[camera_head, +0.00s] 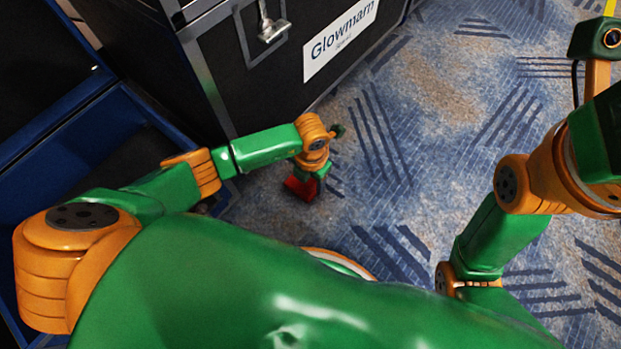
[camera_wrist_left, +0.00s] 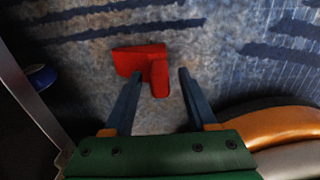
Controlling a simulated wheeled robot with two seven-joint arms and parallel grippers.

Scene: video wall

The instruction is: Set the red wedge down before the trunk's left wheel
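The red wedge (camera_head: 298,189) lies on the carpet close to the big black trunk (camera_head: 270,80). In the left wrist view the wedge (camera_wrist_left: 137,60) shows as a red block with a narrower piece toward me. My left gripper (camera_wrist_left: 160,74) is open, its two dark blue fingers apart. The narrower part of the wedge lies between the fingertips as seen, and the wider part reaches left past the left fingertip. I cannot tell whether a finger touches it. In the head view my left wrist partly hides the wedge. My right gripper's fingers are out of sight.
A blue round part (camera_wrist_left: 41,77), possibly a wheel, shows beside a metal edge in the left wrist view. A dark case with blue edges (camera_head: 85,140) stands at the left. The patterned carpet (camera_head: 430,110) right of the trunk is clear.

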